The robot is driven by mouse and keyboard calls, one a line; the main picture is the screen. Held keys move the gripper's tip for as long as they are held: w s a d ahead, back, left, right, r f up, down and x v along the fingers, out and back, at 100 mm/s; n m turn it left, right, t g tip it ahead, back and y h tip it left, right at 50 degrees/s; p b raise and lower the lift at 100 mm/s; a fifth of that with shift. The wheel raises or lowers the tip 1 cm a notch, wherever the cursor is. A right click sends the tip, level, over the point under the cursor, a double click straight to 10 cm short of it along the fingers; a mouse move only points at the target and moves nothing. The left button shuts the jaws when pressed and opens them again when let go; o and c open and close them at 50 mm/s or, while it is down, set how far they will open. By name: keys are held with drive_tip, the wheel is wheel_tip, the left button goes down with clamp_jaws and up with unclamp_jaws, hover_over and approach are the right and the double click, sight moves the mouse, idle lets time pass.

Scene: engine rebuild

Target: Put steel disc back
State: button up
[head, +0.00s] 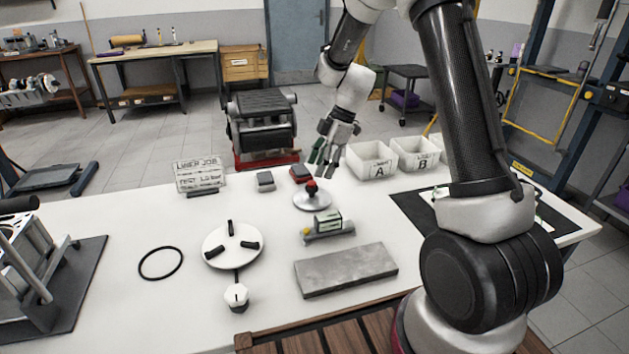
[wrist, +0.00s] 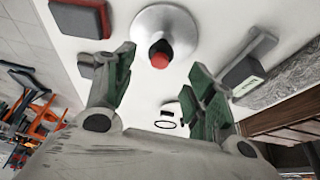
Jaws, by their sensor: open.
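The steel disc (head: 312,202) lies flat on the white table, with a red-topped dark knob (head: 311,186) standing at its centre. In the wrist view the disc (wrist: 180,22) is at the top middle, and its red knob (wrist: 159,60) shows between the two fingers. My gripper (head: 326,162) is open and empty, above and slightly behind the disc. Its green-padded fingers are apart, and I see no contact with the knob. A white round fixture (head: 220,253) with three black pads stands on the table to the front left.
A small level-like tool (head: 328,228) and a grey slab (head: 345,270) lie in front of the disc. White bins A (head: 371,165) and B (head: 416,155) stand right. A black ring (head: 161,263) lies left.

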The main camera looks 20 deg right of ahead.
drive_tip(key=s+d+r+m+t+h, duration=0.1)
drive_tip(key=s+d+r+m, duration=0.1)
drive_tip(key=s+r, duration=0.35)
drive_tip(key=s+d+r+m, duration=0.3)
drive_tip(key=r, duration=0.5)
drive_tip(key=s+d+r+m+t+h, duration=0.1)
drive_tip(key=s+d+r+m, duration=0.1)
drive_tip(key=s+m, duration=0.2)
drive_tip(key=s+d+r+m+t+h, duration=0.1)
drive_tip(key=s+m, duration=0.3)
drive_tip(key=s, duration=0.7)
drive_tip(key=s+d+r+m+t+h, duration=0.1)
drive_tip(key=s+d+r+m, duration=0.2)
drive_tip(key=s, duration=0.4)
drive_tip(key=shift+s+d+m+h, duration=0.3)
drive_tip(key=shift+d+m, duration=0.2)
drive_tip(key=shift+m, duration=0.5)
drive_tip(key=shift+r, duration=0.1)
